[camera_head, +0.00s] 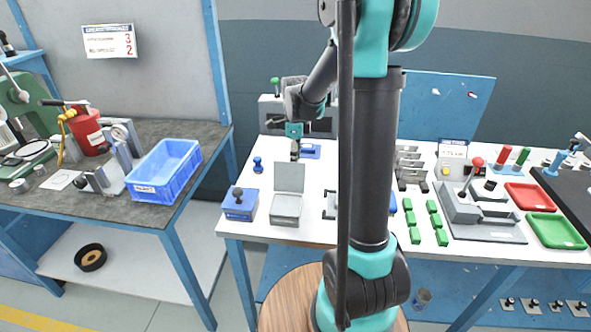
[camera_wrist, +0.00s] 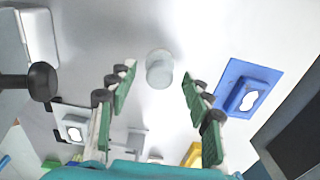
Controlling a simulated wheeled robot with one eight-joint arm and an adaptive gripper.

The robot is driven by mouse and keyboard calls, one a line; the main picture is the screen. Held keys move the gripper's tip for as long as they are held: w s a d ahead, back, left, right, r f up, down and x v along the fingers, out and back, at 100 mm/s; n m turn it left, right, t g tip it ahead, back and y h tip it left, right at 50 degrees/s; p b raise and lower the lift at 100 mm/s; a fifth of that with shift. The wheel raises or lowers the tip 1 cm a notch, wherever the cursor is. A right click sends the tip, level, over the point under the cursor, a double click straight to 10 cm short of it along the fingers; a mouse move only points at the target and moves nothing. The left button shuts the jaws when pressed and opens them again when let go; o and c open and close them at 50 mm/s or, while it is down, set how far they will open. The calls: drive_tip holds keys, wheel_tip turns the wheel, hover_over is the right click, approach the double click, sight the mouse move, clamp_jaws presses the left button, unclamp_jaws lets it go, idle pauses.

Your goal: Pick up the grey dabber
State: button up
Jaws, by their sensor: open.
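A pale grey round-topped piece, which looks like the grey dabber (camera_wrist: 159,68), stands on the white bench top. In the wrist view it shows between and slightly beyond my open fingertips, with clear space on both sides. My gripper (camera_wrist: 158,78) is open and empty, with green-padded fingers either side of it. In the head view my gripper (camera_head: 295,146) is low over the back left of the white bench. There the dabber cannot be told apart from the fingers.
A blue block with a white cutout (camera_wrist: 247,90) lies right of the fingers in the wrist view. A black knob (camera_wrist: 42,80) stands at left. In the head view a small blue piece (camera_head: 258,164), a blue box (camera_head: 240,211) and an open grey case (camera_head: 287,205) are nearby.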

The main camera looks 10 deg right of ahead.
drive_tip(key=shift+f, duration=0.55)
clamp_jaws()
wheel_tip(320, 180, up, 20)
idle(0.7)
drive_tip(key=c, duration=0.6)
unclamp_jaws()
drive_tip(key=shift+c, duration=0.2)
drive_tip(key=c, duration=0.5)
